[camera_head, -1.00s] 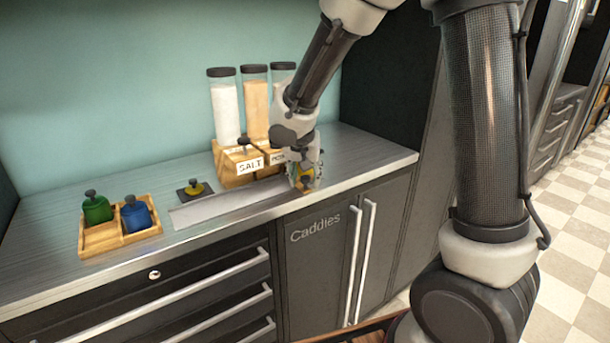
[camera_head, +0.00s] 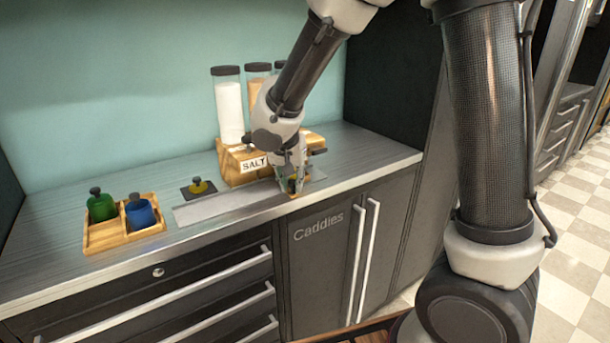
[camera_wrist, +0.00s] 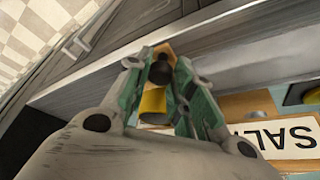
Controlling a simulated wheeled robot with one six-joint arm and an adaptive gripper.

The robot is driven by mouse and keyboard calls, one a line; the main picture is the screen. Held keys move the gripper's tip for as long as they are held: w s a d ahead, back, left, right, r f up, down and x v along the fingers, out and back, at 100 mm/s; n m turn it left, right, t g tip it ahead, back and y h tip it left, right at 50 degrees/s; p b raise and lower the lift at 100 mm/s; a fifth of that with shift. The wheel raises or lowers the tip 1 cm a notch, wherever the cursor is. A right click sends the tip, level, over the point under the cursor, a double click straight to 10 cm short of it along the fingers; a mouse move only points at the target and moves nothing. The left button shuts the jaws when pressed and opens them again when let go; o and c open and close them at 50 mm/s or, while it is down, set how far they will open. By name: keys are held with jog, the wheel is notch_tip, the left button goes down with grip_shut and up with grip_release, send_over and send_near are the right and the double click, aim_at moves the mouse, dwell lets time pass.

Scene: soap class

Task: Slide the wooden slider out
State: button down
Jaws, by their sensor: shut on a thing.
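The wooden slider (camera_wrist: 166,47) shows as a small piece of wood between my fingertips in the wrist view. A dark knob (camera_wrist: 160,70) and a yellow part (camera_wrist: 153,100) are also between the fingers; how they join the wood is hidden. In the head view, a bit of the slider (camera_head: 296,195) shows under my gripper (camera_head: 291,184), which is shut on it. It sits by the right part of a flat metal strip (camera_head: 225,206) at the counter's front. My fingers hide most of the slider.
A wooden box labelled SALT (camera_head: 235,171) holding tall jars (camera_head: 228,105) stands close behind my gripper. A dark plate with a yellow, black-knobbed piece (camera_head: 198,187) lies left of it. A wooden tray (camera_head: 96,238) with green and blue pots is further left.

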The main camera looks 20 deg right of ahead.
jog(key=s+a, duration=0.2)
jog(key=a, duration=0.6)
jog(key=s+a, duration=0.3)
jog(key=a, duration=0.5)
jog(key=s+a, duration=0.2)
jog(key=a, duration=0.6)
jog(key=shift+s, duration=0.4)
jog(key=shift+a, duration=0.1)
jog(key=c, duration=1.2)
grip_release()
jog(key=shift+a, duration=0.1)
jog(key=shift+c, duration=0.2)
jog(key=shift+r, duration=0.1)
jog(key=v, duration=1.2)
jog(key=s+d+v, duration=0.1)
jog(key=v, duration=0.8)
jog(key=shift+d, duration=0.6)
